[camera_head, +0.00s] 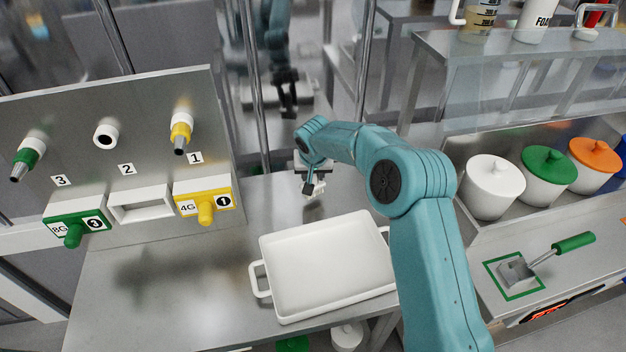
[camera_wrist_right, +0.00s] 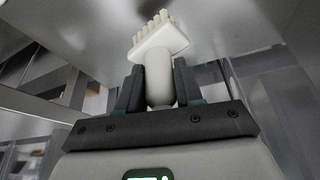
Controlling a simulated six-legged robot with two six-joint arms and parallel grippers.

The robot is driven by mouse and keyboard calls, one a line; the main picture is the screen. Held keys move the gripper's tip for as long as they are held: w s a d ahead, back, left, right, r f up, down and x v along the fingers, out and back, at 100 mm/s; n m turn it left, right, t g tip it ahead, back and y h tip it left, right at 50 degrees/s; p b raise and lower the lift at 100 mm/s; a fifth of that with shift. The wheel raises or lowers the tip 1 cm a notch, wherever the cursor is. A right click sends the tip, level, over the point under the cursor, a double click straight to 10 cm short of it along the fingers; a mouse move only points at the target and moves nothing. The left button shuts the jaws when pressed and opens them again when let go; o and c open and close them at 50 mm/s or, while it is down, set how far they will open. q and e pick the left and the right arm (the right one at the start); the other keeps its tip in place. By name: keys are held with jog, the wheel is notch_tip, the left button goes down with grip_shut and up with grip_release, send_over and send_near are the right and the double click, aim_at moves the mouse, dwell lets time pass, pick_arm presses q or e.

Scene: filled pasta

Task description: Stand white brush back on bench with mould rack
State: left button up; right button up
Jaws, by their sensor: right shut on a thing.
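My right gripper (camera_head: 308,188) is above the steel bench, behind the white tray. In the right wrist view the right gripper (camera_wrist_right: 160,88) is shut on the handle of the white brush (camera_wrist_right: 159,62). The brush's flat head and pale bristles point away from the gripper. In the head view only a small pale part of the brush (camera_head: 315,190) shows below the fingers. The steel bench (camera_head: 165,300) carries a panel with numbered nozzles and yellow and green moulds, which looks like the mould rack (camera_head: 85,110). My left gripper is not in view.
A white tray (camera_head: 325,262) with handles fills the bench's middle front. The bench is bare left of it. Metal posts (camera_head: 257,75) stand behind.

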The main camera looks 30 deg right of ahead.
aim_at(313, 181)
notch_tip(313, 181, down, 3)
jog(key=shift+r, duration=0.2)
jog(key=shift+f, duration=0.1)
jog(key=shift+f, duration=0.1)
jog(key=o, duration=1.1)
